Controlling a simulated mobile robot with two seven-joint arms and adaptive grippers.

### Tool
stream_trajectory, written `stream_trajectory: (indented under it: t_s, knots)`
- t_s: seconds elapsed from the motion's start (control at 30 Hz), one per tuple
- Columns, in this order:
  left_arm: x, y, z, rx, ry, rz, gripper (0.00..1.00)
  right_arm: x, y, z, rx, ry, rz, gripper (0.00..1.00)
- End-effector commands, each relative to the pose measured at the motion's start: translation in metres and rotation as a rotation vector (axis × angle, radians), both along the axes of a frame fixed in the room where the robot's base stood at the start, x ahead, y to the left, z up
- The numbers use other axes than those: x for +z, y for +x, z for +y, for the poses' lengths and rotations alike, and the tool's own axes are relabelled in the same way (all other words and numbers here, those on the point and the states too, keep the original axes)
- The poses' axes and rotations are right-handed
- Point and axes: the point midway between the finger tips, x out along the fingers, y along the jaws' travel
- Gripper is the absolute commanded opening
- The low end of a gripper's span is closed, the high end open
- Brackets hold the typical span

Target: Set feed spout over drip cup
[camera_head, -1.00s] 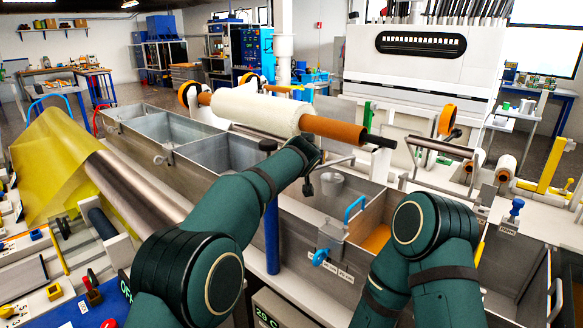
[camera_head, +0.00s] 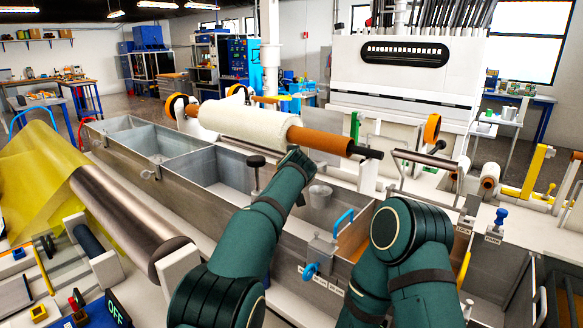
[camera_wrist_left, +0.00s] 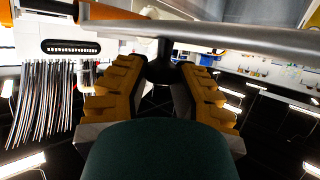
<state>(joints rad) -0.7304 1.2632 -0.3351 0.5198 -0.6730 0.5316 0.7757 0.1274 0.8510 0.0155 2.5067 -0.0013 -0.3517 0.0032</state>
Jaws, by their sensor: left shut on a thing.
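My left gripper (camera_head: 297,158) is above the tank's near wall, below the wrapped roller; its fingers are mostly hidden by my arm in the head view. In the left wrist view, its yellow finger pads (camera_wrist_left: 157,85) are shut on a dark stem (camera_wrist_left: 160,62). The stem joins a long grey tube (camera_wrist_left: 225,40), which looks like the feed spout. I cannot make out the spout's outlet. A small grey cup (camera_head: 320,194), probably the drip cup, stands upright just right of the gripper. My right arm shows at right, with its gripper out of view.
The long metal tank (camera_head: 195,166) runs across the middle. The white wrapped roller (camera_head: 245,122) with orange ends lies above it. A black knob (camera_head: 256,160) stands beside my left arm.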

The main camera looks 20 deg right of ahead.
Motion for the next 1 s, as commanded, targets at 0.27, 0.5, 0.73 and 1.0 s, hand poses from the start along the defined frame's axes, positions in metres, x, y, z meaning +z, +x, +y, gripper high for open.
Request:
stream_trajectory:
  t_s: [0.27,0.5,0.73,1.0]
  knots:
    - [-0.004,0.0,0.001,0.001,0.003,0.005,0.56,0.0,0.0,0.0,0.0,0.0,0.0,0.47]
    - [-0.001,-0.001,0.0,0.0,0.003,0.002,0.56,0.0,0.0,0.0,0.0,0.0,0.0,0.47]
    - [0.005,-0.011,0.0,-0.002,0.005,-0.001,0.56,0.0,0.0,0.0,0.0,0.0,0.0,0.47]
    - [0.014,-0.034,0.007,-0.002,0.004,0.001,0.56,0.0,0.0,0.0,0.0,0.0,0.0,0.47]
